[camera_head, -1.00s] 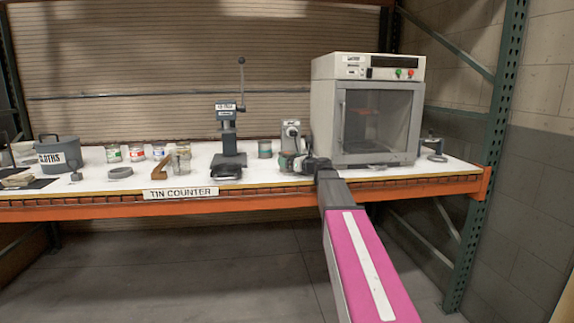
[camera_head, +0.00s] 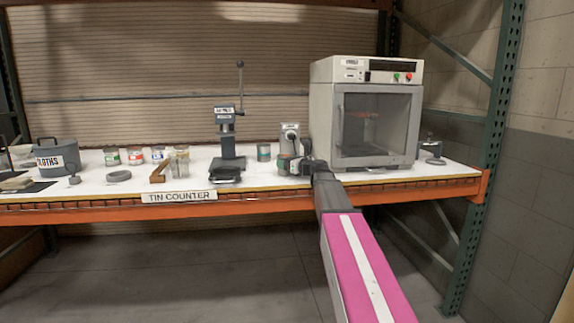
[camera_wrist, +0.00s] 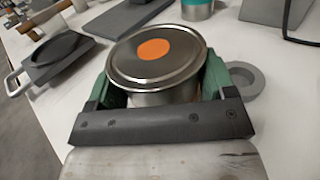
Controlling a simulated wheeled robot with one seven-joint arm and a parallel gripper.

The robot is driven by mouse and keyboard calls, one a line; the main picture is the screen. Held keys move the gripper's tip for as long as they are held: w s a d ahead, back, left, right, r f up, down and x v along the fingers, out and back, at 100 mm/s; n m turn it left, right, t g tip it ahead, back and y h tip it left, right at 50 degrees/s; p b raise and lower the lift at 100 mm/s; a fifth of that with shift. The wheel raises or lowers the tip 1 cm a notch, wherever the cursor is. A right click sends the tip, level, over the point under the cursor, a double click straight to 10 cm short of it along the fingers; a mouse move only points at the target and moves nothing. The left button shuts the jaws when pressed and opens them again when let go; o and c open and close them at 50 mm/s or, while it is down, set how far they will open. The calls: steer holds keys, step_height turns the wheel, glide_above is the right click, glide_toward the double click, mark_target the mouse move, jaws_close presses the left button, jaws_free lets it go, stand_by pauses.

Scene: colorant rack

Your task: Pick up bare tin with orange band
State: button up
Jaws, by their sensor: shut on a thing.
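In the wrist view, a bare metal tin (camera_wrist: 157,62) with an orange disc on its lid sits upright between the green fingers of my gripper (camera_wrist: 160,84), which is shut on it. The tin's side is mostly hidden by the gripper, so I cannot see a band around it. In the head view, my gripper (camera_head: 290,163) is at the counter, in front of a small grey machine and left of the oven. The held tin is hard to make out there. I cannot tell whether it is lifted clear of the surface.
A tin with a teal band (camera_head: 264,152) stands behind and left of my gripper. A lever press (camera_head: 227,150) stands further left. The large oven (camera_head: 375,120) is close on the right. A grey ring (camera_wrist: 243,82) lies beside the tin. Several labelled tins stand far left.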

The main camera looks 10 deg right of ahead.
mark_target(287, 155)
steer(key=shift+r, duration=2.05)
steer(key=s+a+r, duration=0.6)
steer(key=a, duration=0.3)
steer(key=shift+a+r, duration=0.2)
steer(key=shift+a, duration=0.15)
